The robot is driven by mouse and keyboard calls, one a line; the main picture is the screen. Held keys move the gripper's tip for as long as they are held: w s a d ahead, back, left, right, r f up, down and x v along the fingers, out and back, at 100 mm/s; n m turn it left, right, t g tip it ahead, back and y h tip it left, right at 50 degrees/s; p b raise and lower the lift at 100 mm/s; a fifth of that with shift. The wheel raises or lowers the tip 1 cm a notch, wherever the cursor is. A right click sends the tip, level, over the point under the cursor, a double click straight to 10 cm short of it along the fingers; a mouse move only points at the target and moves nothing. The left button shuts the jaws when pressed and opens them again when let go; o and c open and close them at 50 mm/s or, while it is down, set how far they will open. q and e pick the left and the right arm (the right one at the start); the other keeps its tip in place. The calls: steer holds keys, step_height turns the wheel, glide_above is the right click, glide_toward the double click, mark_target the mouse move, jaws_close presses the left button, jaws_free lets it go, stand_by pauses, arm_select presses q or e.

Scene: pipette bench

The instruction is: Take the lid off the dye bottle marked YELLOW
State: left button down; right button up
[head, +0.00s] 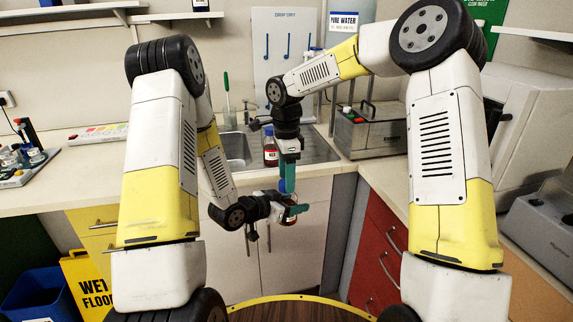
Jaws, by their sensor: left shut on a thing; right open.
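My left gripper (297,210) is shut on a small bottle (290,218) and holds it in front of the sink cabinet, clear of the counter. The bottle's label is too small and too covered to read. A blue piece (283,186), which looks like its lid, shows just above it. My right gripper (290,186) points straight down from above, open, with its teal fingers at the blue piece. I cannot tell whether they touch it.
A bottle marked RED (271,150) stands by the sink (237,150). A metal bath (378,133) stands to the right on the counter. A rack with small jars (25,158) is at the far left. A wet floor sign (84,284) stands below left.

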steer(key=shift+f, duration=0.75)
jaws_close()
steer(key=n, duration=0.7)
steer(key=shift+r, duration=0.1)
steer(key=n, duration=0.6)
steer(key=shift+n, duration=0.3)
steer(key=shift+o, duration=0.4)
jaws_free()
steer(key=shift+r, duration=0.1)
